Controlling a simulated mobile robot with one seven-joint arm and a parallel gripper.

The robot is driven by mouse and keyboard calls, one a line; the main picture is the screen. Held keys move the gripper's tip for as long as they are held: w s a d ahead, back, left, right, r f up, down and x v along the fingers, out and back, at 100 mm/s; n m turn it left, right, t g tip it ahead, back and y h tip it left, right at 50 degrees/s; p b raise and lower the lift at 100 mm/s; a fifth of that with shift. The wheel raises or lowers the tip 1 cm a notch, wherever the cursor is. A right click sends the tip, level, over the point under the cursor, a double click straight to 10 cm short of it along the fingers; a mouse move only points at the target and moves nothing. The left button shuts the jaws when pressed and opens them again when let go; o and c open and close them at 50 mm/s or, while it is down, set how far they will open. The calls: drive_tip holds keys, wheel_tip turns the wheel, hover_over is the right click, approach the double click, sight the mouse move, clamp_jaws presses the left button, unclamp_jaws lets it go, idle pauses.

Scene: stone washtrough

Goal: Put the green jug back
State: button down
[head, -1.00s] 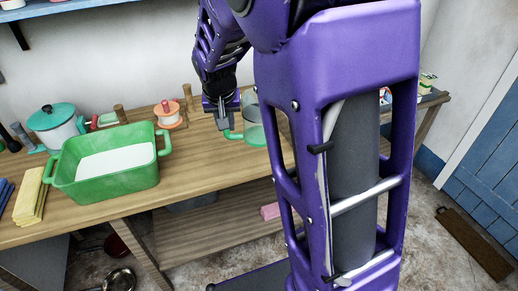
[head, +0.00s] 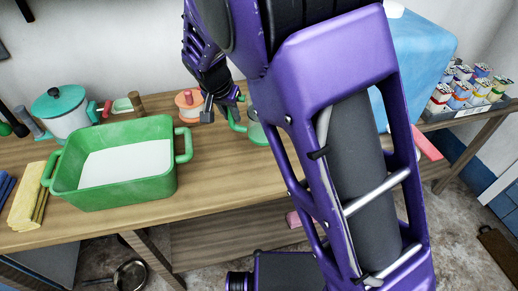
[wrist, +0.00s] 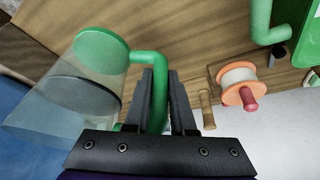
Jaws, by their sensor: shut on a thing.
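The green jug (head: 257,133) has a clear body and a green handle; it is over the right part of the wooden bench, partly hidden by my arm in the head view. In the wrist view the jug (wrist: 75,100) lies at the left, with a round green end toward the bench. My gripper (wrist: 162,82) is shut on the jug's green handle, with one dark finger on each side. In the head view my gripper (head: 222,112) is just left of the jug body. I cannot tell whether the jug touches the bench.
A green tub (head: 122,195) fills the bench's middle left. An orange spool (head: 188,105) stands behind my gripper. A teal-lidded pot (head: 65,112) and yellow cloths (head: 28,198) are at left. A blue box (head: 415,65) and a tray of cans (head: 470,110) are at right. Bench in front is clear.

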wheel_tip(320, 180, down, 10)
drive_tip(key=shift+a+r+b, duration=0.1)
drive_tip(key=shift+b, duration=0.25)
drive_tip(key=shift+f, duration=0.25)
drive_tip(key=c, duration=0.8)
unclamp_jaws()
drive_tip(key=shift+r, duration=0.1)
drive_tip(key=shift+o, duration=0.2)
drive_tip(key=shift+r, duration=0.25)
drive_tip(key=v, duration=1.2)
drive_tip(key=shift+p, duration=0.45)
